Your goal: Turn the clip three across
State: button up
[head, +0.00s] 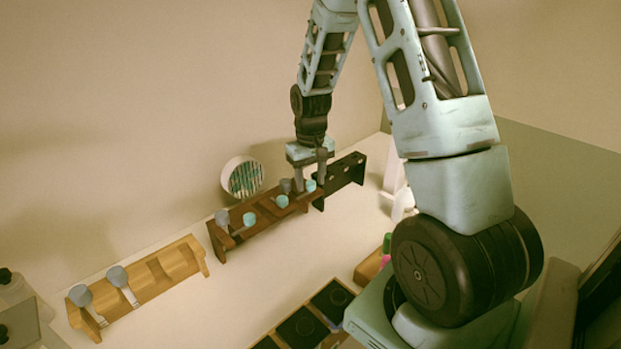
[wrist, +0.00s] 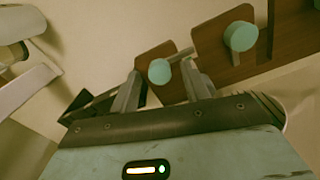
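A brown wooden rack (head: 240,244) stands along the back wall. It carries several clips with round knobs, some grey and some teal. A teal-knobbed clip (head: 249,219) and another teal clip (head: 282,201) stand to the left of my gripper (head: 311,182). My gripper points down over the rack's right end. In the wrist view my gripper (wrist: 160,72) is open, its fingers apart. A teal knob (wrist: 159,71) with a grey stem shows in the gap between the fingertips; contact cannot be told. Another teal knob (wrist: 240,36) is on the rack (wrist: 287,35) to the right.
A light wooden rack (head: 170,266) with grey-knobbed clips stands at left. A black rack (head: 343,178) adjoins the brown one at right. A round white holder (head: 228,171) is behind. Dark trays (head: 301,327) are in front. The white surface between is clear.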

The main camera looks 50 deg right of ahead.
aim_at(311, 182)
notch_tip(311, 182, up, 17)
jog(key=b, duration=0.3)
jog(key=shift+r, duration=0.2)
dwell(0.5)
jog(key=s+a+f+n, duration=0.2)
jog(key=s+a, duration=0.1)
jog(key=a, duration=0.7)
jog(key=s+a+f+n, duration=0.2)
jog(key=s+a+n, duration=0.1)
jog(key=a, duration=0.7)
jog(key=s+a+f+n, duration=0.2)
jog(key=s+a, duration=0.3)
jog(key=a, duration=0.5)
jog(key=shift+a+f+n+y, duration=0.15)
jog(key=shift+a+n+y, duration=0.15)
jog(key=shift+a+y, duration=0.1)
jog(key=s+a+f+n, duration=0.1)
jog(key=s, duration=0.3)
jog(key=s+a+f+n, duration=0.1)
jog(key=s+a, duration=0.1)
jog(key=s, duration=0.1)
jog(key=s+a+f+n, duration=0.1)
jog(key=s+a, duration=0.1)
jog(key=s, duration=0.2)
jog(key=shift+s+a+f+n, duration=0.1)
jog(key=shift+s+f+n, duration=0.15)
jog(key=shift+s+n, duration=0.05)
jog(key=shift+c, duration=0.3)
